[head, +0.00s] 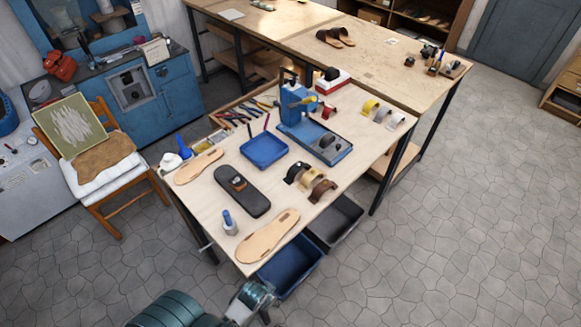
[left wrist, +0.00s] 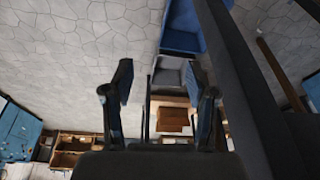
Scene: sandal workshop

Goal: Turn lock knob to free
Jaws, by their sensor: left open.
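My right gripper is not in view.
A chair (head: 118,190) stands left. Grey floor at the right is clear.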

